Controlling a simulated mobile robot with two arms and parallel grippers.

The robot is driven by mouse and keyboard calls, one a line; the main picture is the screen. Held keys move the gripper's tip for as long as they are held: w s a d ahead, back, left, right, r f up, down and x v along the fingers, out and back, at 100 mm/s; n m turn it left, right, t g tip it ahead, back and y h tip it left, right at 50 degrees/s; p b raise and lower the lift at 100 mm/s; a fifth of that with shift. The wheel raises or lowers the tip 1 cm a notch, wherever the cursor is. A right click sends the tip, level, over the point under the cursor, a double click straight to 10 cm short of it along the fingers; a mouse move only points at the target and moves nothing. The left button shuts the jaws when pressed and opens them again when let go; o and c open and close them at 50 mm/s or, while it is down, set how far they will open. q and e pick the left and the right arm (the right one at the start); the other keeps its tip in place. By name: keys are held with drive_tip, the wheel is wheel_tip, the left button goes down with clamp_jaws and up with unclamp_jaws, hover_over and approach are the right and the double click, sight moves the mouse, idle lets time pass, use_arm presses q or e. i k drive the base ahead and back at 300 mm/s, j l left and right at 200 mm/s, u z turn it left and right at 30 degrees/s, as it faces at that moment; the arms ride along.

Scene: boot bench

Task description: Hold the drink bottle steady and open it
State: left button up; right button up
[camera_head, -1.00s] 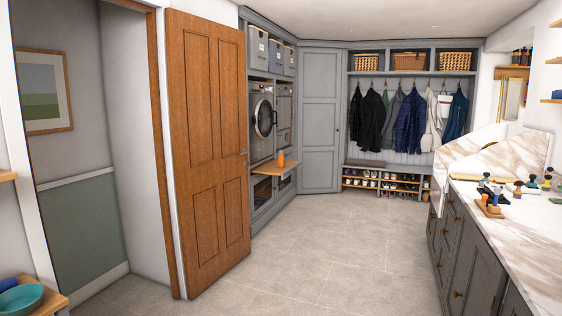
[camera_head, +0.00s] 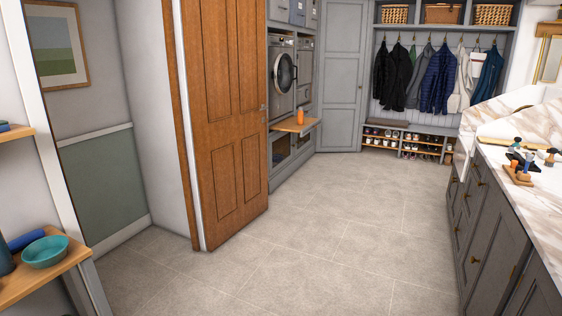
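An orange upright object (camera_head: 300,117), which looks like a small bottle, stands on a wooden pull-out shelf (camera_head: 285,127) below the washing machine. It is far off and small, so its cap cannot be made out. Neither of my grippers is in view.
A wooden door (camera_head: 235,130) stands left of the shelf. A teal bowl (camera_head: 45,252) sits on a wooden shelf at the lower left. A marble counter (camera_head: 535,200) with several small tools runs along the right. The tiled floor (camera_head: 320,240) between is clear.

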sight(300, 115)
drive_tip(key=i+l+z, duration=0.3)
drive_tip(key=i+z, duration=0.2)
drive_tip(key=i, duration=0.45)
drive_tip(key=i+j+z, duration=0.15)
drive_tip(key=i+z, duration=0.35)
drive_tip(key=i, duration=2.7)
drive_tip(key=i+u, duration=0.15)
drive_tip(key=i, duration=0.6)
drive_tip(key=i+u, duration=0.1)
drive_tip(key=i, duration=0.6)
drive_tip(key=i+l+u, duration=0.15)
drive_tip(key=i, duration=0.6)
drive_tip(key=i+u, duration=0.45)
drive_tip(key=i+l+u, duration=0.15)
drive_tip(key=i+u, duration=0.25)
drive_tip(key=i+l+u, duration=0.25)
drive_tip(key=i+u, duration=0.2)
drive_tip(key=i+l+u, duration=0.4)
